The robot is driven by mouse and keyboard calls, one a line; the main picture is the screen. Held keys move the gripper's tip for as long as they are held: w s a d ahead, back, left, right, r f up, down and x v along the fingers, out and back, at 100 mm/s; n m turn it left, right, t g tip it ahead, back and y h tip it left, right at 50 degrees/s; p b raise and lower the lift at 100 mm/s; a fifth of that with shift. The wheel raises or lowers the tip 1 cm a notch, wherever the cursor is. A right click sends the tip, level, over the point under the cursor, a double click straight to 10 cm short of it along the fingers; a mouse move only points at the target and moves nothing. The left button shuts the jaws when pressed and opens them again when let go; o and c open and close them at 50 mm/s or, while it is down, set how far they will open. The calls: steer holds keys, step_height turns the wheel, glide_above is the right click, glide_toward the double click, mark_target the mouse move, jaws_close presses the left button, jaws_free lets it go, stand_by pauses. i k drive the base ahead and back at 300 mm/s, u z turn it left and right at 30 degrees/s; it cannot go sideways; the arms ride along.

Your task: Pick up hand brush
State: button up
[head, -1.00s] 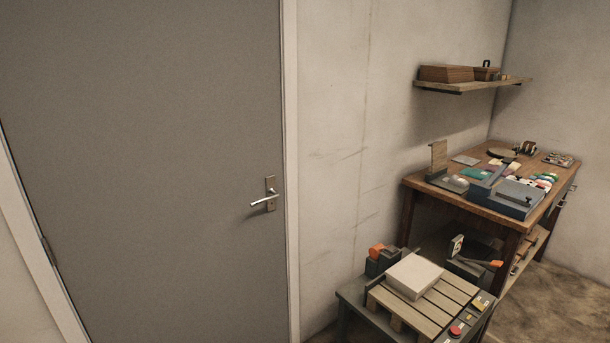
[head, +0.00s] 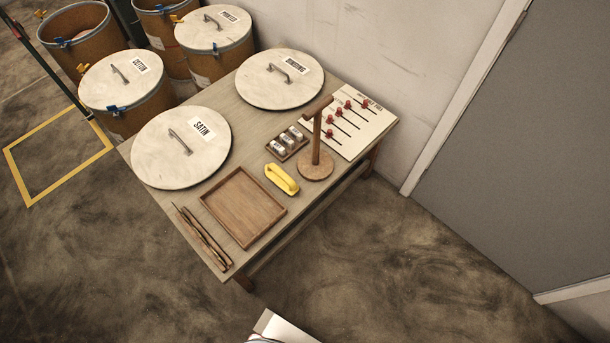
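No hand brush can be made out for certain. A small yellow object (head: 281,179) with a curved, handle-like shape lies on the wooden table (head: 240,95), between a shallow tray and a wooden stand. I cannot tell whether it is a brush. Two or three thin wooden tools (head: 203,237) lie at the table's near left corner, too small to identify. My gripper is not in view.
The table also holds the tray (head: 243,207), the upright stand (head: 315,170), a small box of jars (head: 287,143), a sheet with red-headed pins (head: 349,122) and round lids marked SATIN (head: 180,147) and another label (head: 280,79). Lidded drums (head: 126,93) stand behind. Floor in front is clear.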

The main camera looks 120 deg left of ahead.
mark_target(273, 173)
steer(key=z, duration=3.05)
steer(key=k, duration=2.1)
steer(key=u, duration=0.05)
